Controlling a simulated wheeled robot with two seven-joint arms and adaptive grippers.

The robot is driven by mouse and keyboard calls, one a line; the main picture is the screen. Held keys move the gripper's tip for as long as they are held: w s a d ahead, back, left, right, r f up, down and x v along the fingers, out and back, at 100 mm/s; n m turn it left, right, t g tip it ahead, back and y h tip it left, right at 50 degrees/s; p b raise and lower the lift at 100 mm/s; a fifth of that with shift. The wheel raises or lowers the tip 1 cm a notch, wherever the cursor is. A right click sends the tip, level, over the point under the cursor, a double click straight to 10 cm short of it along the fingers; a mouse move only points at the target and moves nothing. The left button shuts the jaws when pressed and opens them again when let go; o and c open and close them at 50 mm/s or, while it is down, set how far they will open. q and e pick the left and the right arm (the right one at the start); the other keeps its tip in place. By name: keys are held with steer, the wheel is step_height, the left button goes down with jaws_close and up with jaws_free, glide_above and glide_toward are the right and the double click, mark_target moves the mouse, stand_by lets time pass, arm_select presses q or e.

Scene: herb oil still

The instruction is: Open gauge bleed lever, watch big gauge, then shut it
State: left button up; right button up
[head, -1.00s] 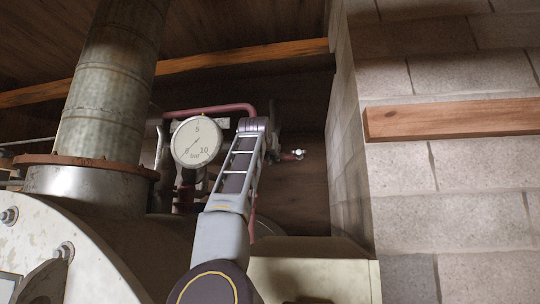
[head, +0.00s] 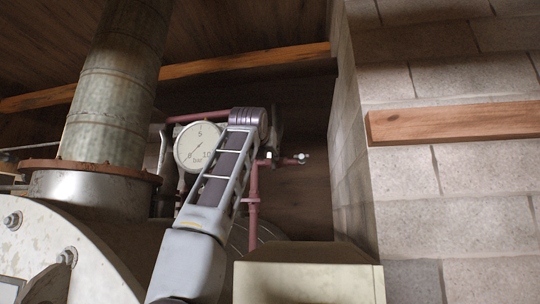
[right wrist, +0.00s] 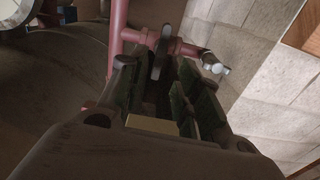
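The big round white gauge (head: 197,146) hangs left of my right arm in the head view. Its needle slants to the lower left, near the 0 mark. A red pipe with a side branch (head: 288,161) runs just right of my arm. In the right wrist view, a dark lever (right wrist: 161,55) stands at the red pipe branch, between the tips of my right gripper (right wrist: 157,78). The fingers with green pads are apart, with gaps beside the lever; whether either touches it is unclear. My wrist hides most of this gripper in the head view. My left gripper is out of view.
A silver fitting (right wrist: 215,64) ends the red branch, close to the right finger. A block wall (head: 420,185) with a wooden ledge (head: 450,122) stands at the right. The big metal vessel (head: 95,240) and its flue (head: 112,90) fill the left. A pale box (head: 310,278) sits below.

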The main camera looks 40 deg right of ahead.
steer(key=shift+v, duration=1.95)
steer(key=shift+w+a+f, duration=0.1)
